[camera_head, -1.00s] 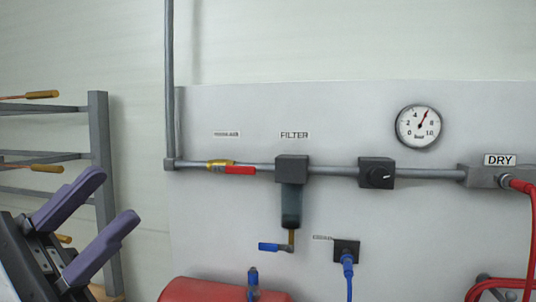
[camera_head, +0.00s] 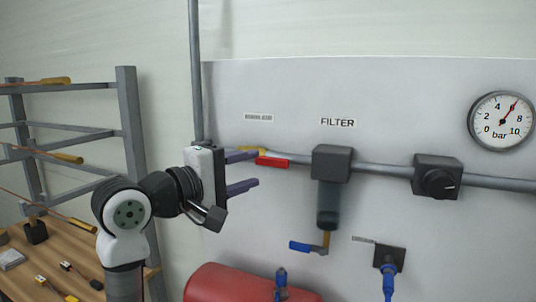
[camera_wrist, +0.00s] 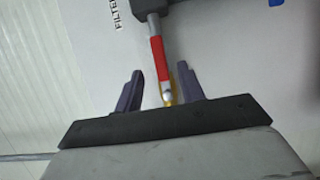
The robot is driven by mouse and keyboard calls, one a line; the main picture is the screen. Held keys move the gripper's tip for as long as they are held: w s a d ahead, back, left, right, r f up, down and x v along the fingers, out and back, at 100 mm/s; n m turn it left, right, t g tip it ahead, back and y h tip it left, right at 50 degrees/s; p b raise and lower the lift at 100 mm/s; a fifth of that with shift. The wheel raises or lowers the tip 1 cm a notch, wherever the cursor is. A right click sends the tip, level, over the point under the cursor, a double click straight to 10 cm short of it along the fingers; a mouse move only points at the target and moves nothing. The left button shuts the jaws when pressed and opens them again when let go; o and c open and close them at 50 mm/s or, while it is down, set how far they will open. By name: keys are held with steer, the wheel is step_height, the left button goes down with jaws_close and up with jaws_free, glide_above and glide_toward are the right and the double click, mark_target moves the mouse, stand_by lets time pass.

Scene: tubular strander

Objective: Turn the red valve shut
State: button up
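The red valve handle (camera_head: 272,162) lies in line with the grey horizontal pipe, left of the filter, on a yellow brass valve body (camera_head: 252,150). My gripper (camera_head: 257,169) is open, its two purple fingers pointing right at the panel, one above the other. In the head view the upper finger partly covers the valve body. In the wrist view the red handle (camera_wrist: 158,58) and brass body (camera_wrist: 173,84) show between the spread fingers (camera_wrist: 157,84). I cannot tell how far the fingertips are from the handle; no grip on it shows.
The filter (camera_head: 331,165) hangs right of the valve, with a blue-handled drain (camera_head: 306,246) below. A regulator knob (camera_head: 438,181) and a gauge (camera_head: 501,121) are farther right. A red tank (camera_head: 215,284) stands below. A rack (camera_head: 127,130) and wooden bench (camera_head: 60,260) are at left.

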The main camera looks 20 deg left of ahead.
mark_target(271, 163)
steer(key=shift+p+x, duration=0.75)
steer(key=shift+x, duration=2)
jaws_close()
